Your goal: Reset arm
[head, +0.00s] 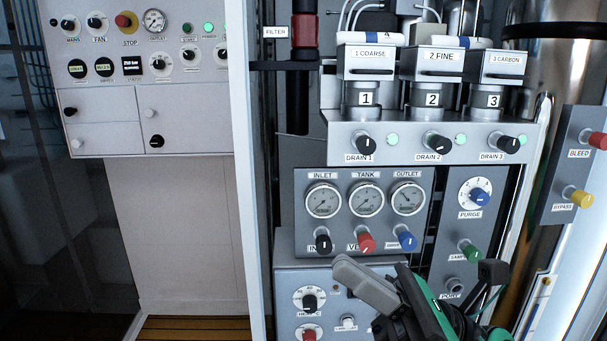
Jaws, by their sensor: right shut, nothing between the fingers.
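My right gripper (368,283) shows at the lower middle of the head view, with its arm coming in from the bottom right. Its grey fingers are shut with nothing seen between them. They point up and left, in front of the lower panel and just below the red vent knob (366,242). I cannot tell whether the fingers touch the panel. The black inlet knob (322,243) is to the left of the fingertips and the blue knob (407,240) is above the wrist. The gripper hides part of the lower panel. My left gripper is not in view.
The gauge panel (386,184) has several gauges and knobs. Above it are three numbered filter housings (432,97) with drain knobs. A side panel (559,172) with red and yellow knobs stands at right. A control cabinet (190,109) is at left, with bare wall below it.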

